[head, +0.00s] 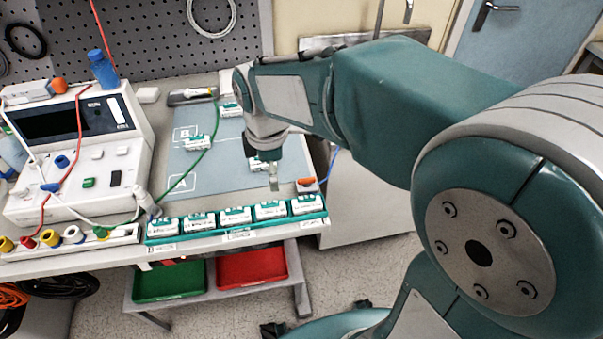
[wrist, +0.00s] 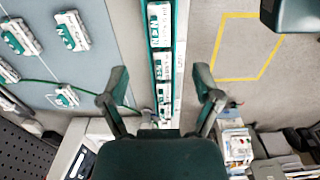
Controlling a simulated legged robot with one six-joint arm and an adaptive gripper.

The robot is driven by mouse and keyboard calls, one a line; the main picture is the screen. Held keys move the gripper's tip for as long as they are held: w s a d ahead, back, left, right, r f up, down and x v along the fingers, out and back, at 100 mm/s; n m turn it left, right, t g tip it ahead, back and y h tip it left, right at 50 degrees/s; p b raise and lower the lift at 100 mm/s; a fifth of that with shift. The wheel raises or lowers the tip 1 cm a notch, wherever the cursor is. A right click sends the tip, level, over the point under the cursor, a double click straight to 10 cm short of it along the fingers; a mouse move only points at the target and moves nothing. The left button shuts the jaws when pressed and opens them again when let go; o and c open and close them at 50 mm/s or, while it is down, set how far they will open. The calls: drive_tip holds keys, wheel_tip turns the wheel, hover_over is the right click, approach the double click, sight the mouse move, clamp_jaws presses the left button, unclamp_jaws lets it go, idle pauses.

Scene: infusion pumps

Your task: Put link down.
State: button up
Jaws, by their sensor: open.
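Several small white-and-green modules are in view, and I cannot tell by label which one is the link. Some lie on the blue-grey mat (head: 208,172): one at the back (head: 230,109), one in the middle (head: 197,142) and one near my gripper (head: 262,163). Others sit in a row in the green rack (head: 328,214) along the table's front edge; the row also shows in the wrist view (wrist: 163,67). My gripper (head: 273,182) is above the front right of the mat, just behind the rack. In the wrist view its fingers (wrist: 160,98) are apart, with nothing between them.
A perforated panel (head: 150,40) closes the back. Green (head: 168,281) and red (head: 252,266) trays are below. The mat's left part is clear.

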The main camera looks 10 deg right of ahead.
drive_tip(key=s+d+r+m+t, duration=0.5)
drive_tip(key=s+d+m, duration=0.5)
drive_tip(key=m, duration=0.7)
drive_tip(key=shift+s+d+r+m+t, duration=0.35)
drive_tip(key=shift+s+r, duration=0.35)
drive_tip(key=shift+s, duration=0.55)
